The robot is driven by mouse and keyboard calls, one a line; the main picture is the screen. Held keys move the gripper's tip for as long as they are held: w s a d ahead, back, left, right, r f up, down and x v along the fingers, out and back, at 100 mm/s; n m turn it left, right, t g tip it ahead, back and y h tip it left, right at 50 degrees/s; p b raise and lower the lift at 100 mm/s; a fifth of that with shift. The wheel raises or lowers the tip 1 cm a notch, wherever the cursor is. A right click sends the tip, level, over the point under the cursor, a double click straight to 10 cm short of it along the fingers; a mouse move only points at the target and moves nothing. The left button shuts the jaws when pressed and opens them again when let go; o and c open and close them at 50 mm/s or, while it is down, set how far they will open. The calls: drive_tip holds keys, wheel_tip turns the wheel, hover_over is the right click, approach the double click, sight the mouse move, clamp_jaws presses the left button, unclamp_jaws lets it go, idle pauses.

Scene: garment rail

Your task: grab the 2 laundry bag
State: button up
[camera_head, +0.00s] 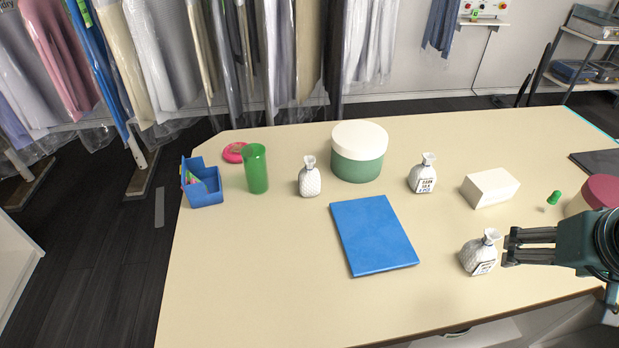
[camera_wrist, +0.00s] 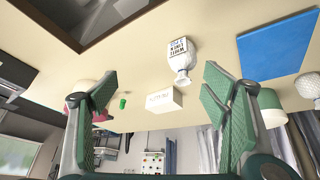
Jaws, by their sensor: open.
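Three small white laundry bags with tied necks stand upright on the cream table. One bag (camera_head: 478,257) is at the near right, with a printed label. A second, labelled bag (camera_head: 423,175) stands at the back right, and a third (camera_head: 310,180) stands left of the round box, with no label visible. My gripper (camera_head: 508,246) is open and empty, just right of the near bag, its fingers pointing left. In the wrist view, the open fingers (camera_wrist: 160,85) frame a labelled bag (camera_wrist: 180,50), apparently the near one, upside down in the picture. The small label print is hard to read.
A blue flat panel (camera_head: 374,235) lies mid-table. Behind it stands a green round box with a white lid (camera_head: 358,152). A white box (camera_head: 490,188) and small green piece (camera_head: 554,198) are at right. A green cup (camera_head: 256,168) and blue bin (camera_head: 202,184) are at left.

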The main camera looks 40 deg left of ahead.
drive_tip(key=w+a+r+n+g+p, duration=0.1)
drive_tip(key=w+a+r+n+p, duration=0.2)
drive_tip(key=a, duration=0.5)
drive_tip(key=w+a+r+n+g+p, duration=0.1)
drive_tip(key=w+a+r+p, duration=0.1)
drive_tip(key=w+a, duration=0.45)
drive_tip(key=n+g+h+p, duration=0.1)
drive_tip(key=n+g+p, duration=0.3)
drive_tip(key=n+p, duration=0.7)
approach(310, 160)
drive_tip(key=shift+m, duration=0.6)
drive_tip(key=f, duration=0.2)
drive_tip(key=f+p, duration=0.1)
drive_tip(key=f, duration=0.2)
drive_tip(key=shift+w+d, duration=0.15)
drive_tip(key=shift+w, duration=0.05)
drive_tip(key=f, duration=0.5)
drive_tip(key=shift+s+a+f, duration=0.15)
drive_tip(key=shift+a+f, duration=0.1)
drive_tip(key=shift+f, duration=0.35)
drive_tip(key=shift+f, duration=0.15)
drive_tip(key=shift+f, duration=1.15)
drive_tip(key=shift+f, duration=0.1)
